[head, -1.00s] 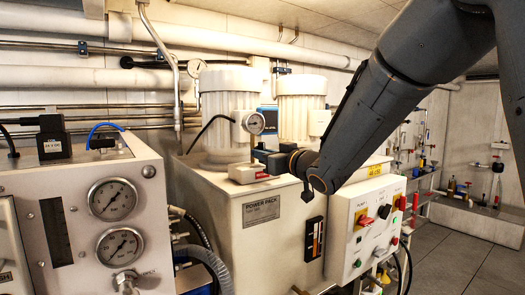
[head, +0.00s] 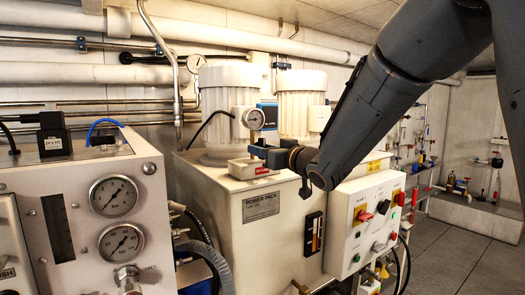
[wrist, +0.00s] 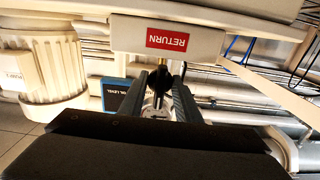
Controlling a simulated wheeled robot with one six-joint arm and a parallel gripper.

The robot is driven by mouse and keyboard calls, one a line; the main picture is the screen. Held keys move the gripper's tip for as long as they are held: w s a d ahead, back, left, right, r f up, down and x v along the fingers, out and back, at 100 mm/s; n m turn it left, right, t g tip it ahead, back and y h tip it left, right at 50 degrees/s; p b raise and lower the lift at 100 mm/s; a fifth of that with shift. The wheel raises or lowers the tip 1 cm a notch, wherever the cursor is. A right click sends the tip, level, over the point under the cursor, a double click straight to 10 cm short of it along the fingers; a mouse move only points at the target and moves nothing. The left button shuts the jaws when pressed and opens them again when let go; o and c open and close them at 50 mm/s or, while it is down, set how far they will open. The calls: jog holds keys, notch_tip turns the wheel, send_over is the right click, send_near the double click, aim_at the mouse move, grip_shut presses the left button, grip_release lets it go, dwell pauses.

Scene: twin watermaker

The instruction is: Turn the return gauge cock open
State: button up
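The return gauge (head: 254,119) is a round white dial above a pale block (head: 252,169) with a red label, on top of the power pack. In the wrist view the red RETURN label (wrist: 167,40) appears upside down. The cock's dark handle (wrist: 160,77) shows just beyond the label, between the fingertips of my gripper (wrist: 160,88). The fingers stand apart on either side of it; whether they touch it I cannot tell. In the head view my gripper (head: 260,148) reaches in from the right, just below the gauge, and the handle is hidden there.
Two white ribbed motors (head: 230,100) stand behind the gauge. A control box (head: 365,222) with switches is on the right of the power pack. A panel with two larger gauges (head: 114,195) is at left. Open floor (head: 460,255) lies at right.

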jog(key=b+v, duration=0.2)
jog(key=v, duration=0.5)
jog(key=shift+s+d, duration=0.25)
jog(key=shift+s, duration=0.05)
jog(key=s+d+f+m+g+h+b, duration=0.1)
jog(key=s+d+f+m+g+h, duration=0.2)
jog(key=f, duration=0.5)
jog(key=s+d+f+m+g+h, duration=0.1)
jog(key=d+f+h, duration=0.2)
jog(key=d+f, duration=0.4)
jog(key=s+d+f+m+g+h+b, duration=0.1)
jog(key=s+d+f+g+h, duration=0.15)
jog(key=f, duration=0.75)
jog(key=s+d+f+g, duration=0.1)
jog(key=s+f+g, duration=0.2)
jog(key=s+f, duration=0.3)
jog(key=s+d+f+m+g+h+b, duration=0.1)
jog(key=s+f+g, duration=0.3)
jog(key=s, duration=0.9)
notch_tip(320, 180, down, 2)
jog(key=shift+d+f+m, duration=0.15)
jog(key=shift+d+m, duration=0.15)
